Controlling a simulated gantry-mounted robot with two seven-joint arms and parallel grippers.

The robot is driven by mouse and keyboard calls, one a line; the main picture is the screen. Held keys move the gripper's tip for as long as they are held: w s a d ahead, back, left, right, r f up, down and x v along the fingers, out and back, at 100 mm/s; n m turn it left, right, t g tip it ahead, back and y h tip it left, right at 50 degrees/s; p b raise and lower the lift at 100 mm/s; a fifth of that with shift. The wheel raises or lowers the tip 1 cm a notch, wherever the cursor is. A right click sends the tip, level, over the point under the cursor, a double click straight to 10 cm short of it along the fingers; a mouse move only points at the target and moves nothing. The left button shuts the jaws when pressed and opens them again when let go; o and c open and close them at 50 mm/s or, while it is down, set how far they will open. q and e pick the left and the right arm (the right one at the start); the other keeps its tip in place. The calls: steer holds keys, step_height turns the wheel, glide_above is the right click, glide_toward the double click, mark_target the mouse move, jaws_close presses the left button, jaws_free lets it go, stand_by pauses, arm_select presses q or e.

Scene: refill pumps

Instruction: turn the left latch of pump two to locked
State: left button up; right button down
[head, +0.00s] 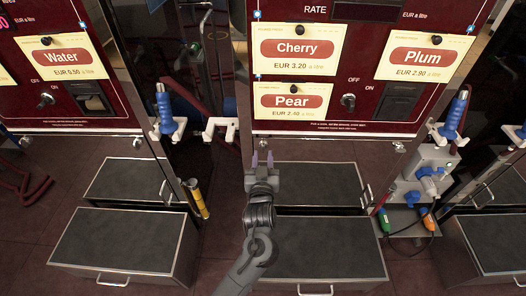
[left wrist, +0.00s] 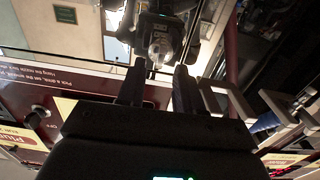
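Pump two appears to be the dark red pump panel (head: 330,122) with the Cherry, Pear and Plum cards. Its left lower corner, where the left latch would sit, is just above my left gripper (head: 262,158); the latch is too small there to tell its setting. My left gripper points up at that corner, its two fingers apart with nothing between them. My right gripper is not in view.
A small silver latch (head: 398,146) shows at the panel's lower right. A blue-handled nozzle (head: 164,108) and a white bracket (head: 220,128) stand to the left. A grey-topped step (head: 330,245) lies below. A socket box (head: 425,180) stands at right.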

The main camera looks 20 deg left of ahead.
arm_select(q)
steer(key=p+v, duration=0.3)
steer(key=v, duration=0.5)
steer(key=shift+s, duration=0.2)
steer(key=shift+d, duration=0.1)
